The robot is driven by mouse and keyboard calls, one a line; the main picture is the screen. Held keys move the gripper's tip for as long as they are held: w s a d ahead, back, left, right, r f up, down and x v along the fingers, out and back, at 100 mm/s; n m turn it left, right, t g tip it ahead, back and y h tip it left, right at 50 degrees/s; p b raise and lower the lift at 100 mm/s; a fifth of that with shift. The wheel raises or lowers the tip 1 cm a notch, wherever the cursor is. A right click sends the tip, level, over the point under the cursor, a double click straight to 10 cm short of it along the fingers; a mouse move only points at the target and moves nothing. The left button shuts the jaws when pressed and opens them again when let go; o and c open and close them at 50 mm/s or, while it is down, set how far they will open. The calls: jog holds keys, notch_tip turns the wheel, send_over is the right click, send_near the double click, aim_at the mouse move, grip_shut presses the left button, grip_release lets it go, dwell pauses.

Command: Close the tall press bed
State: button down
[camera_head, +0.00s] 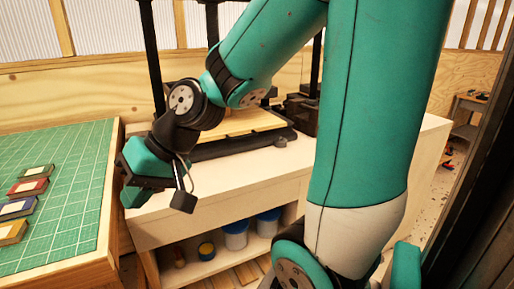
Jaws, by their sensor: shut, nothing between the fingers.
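The tall press (151,60) stands on a pale bench, with black upright posts. Its bed (262,124), a light wooden board over a black base, lies low between the posts. My arm crosses in front and hides much of the press, so I cannot tell how far the bed is out. My gripper (146,188) is shut and empty. It hangs at the bench's front left, to the left of and nearer than the bed, apart from it.
A green cutting mat (65,185) on a wood-edged table at left holds several small coloured blocks. The pale bench (222,188) has tubs (236,236) on its lower shelf. A smaller black device (300,112) stands right of the bed. A dark upright edge borders the right side.

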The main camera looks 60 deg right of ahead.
jog(key=w+d+f+m+t+h+b, duration=0.2)
jog(key=w+d+f+m+t+b, duration=0.15)
jog(key=d+m, duration=0.6)
jog(key=s+d+f+m+t+h+b, duration=0.1)
jog(key=s+d+m+h+b, duration=0.2)
jog(key=d, duration=0.7)
jog(key=s+d+f+m+t+h+b, duration=0.1)
jog(key=s+d+m+t+h, duration=0.15)
jog(key=d+m+h, duration=0.55)
jog(key=s+d+f+m+t+h+b, duration=0.15)
jog(key=s+d, duration=0.25)
jog(key=d, duration=0.8)
jog(key=p, duration=1.1)
send_near(247, 131)
jog(key=w+d, duration=0.1)
jog(key=w+d+f+g, duration=0.1)
jog(key=shift+w+f+m, duration=0.15)
jog(key=shift+w+m, duration=0.2)
jog(key=shift+m, duration=0.05)
jog(key=shift+w+d+r, duration=0.15)
jog(key=shift+w+r, duration=0.05)
jog(key=shift+w, duration=0.1)
jog(key=p+x, duration=0.3)
jog(key=shift+w+d+r, duration=0.2)
jog(key=shift+w+r, duration=0.15)
jog(key=shift+a, duration=0.15)
